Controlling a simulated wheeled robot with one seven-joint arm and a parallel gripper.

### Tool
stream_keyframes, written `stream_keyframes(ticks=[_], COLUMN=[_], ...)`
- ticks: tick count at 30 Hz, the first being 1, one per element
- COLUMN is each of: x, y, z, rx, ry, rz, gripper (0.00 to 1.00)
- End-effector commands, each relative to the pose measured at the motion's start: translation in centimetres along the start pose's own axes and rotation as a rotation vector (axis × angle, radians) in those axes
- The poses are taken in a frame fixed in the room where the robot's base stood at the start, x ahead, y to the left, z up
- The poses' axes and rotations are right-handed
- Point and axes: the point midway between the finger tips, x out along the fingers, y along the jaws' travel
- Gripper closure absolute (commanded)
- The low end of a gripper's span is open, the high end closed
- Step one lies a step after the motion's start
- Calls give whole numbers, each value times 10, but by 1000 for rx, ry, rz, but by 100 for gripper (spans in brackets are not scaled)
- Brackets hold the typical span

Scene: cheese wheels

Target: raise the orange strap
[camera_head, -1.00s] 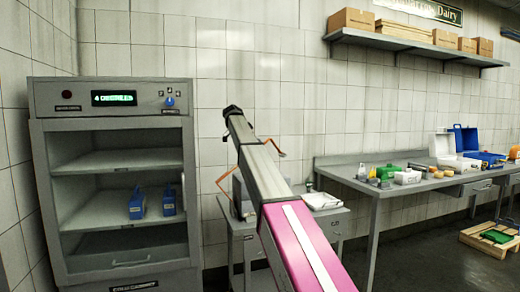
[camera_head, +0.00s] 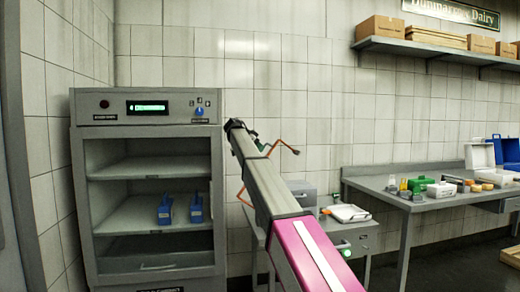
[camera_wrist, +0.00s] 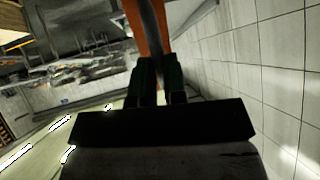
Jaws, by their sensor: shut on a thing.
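The orange strap (camera_head: 280,147) shows in the head view as thin bent orange lengths on both sides of my arm. Its middle is hidden behind the arm. In the wrist view, orange bands (camera_wrist: 137,20) run from the top edge down to my fingers, with a dark grey stripe between them. My gripper (camera_wrist: 159,82) has its two dark fingers close together at the lower end of the orange. It is shut on the strap, though the contact itself is dark. In the head view, my gripper (camera_head: 234,126) is a small black shape at the arm's far end.
A grey cabinet (camera_head: 146,105) with two blue items (camera_head: 166,209) stands at left. Behind the arm is a small grey table with a white tray (camera_head: 347,213). A long bench (camera_head: 430,203) with several small items runs along the right. Tiled wall stands behind.

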Motion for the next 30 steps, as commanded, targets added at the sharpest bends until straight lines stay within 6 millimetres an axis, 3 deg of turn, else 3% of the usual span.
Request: stream_keyframes(ticks=[2,3,4,5,17,30], x=[0,0,0,0,6,64], y=[0,0,0,0,1,13], z=[0,0,0,0,-4,-37], rx=[0,0,0,0,5,46], ry=[-2,-2,-2,-2,-19,-220], rz=[1,1,1,1,1,1], gripper=[100,75,65,62,62,62])
